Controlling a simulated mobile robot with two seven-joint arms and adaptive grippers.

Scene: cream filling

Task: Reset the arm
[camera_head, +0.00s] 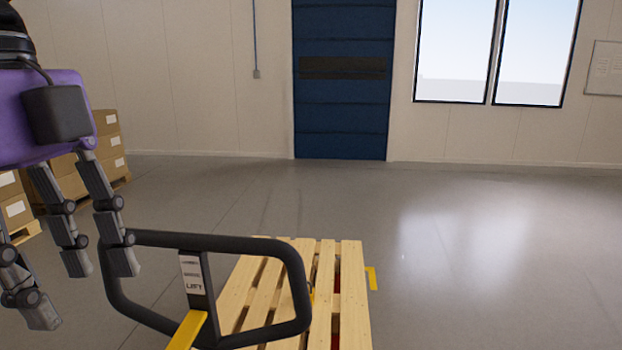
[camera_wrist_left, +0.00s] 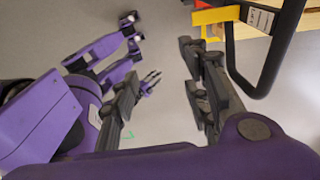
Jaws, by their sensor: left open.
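My left gripper (camera_head: 82,288), purple with dark grey jointed fingers, hangs at the left of the head view. Its fingers are spread and hold nothing. The black loop handle (camera_head: 295,285) of a pallet jack is just right of the fingers. One finger overlaps the handle's upper left corner in the picture; I cannot tell whether they touch. In the left wrist view the gripper (camera_wrist_left: 162,95) is also open, with grey floor between its fingers. The handle (camera_wrist_left: 262,82) shows at the upper right there, beside the right-hand finger. My right gripper cannot be made out in either view.
A wooden pallet (camera_head: 350,270) lies behind the handle, partly hidden by it. Stacked cardboard boxes (camera_head: 108,145) stand at the left wall. A blue door (camera_head: 342,115) is in the back wall. The floor (camera_head: 480,230) to the right is clear.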

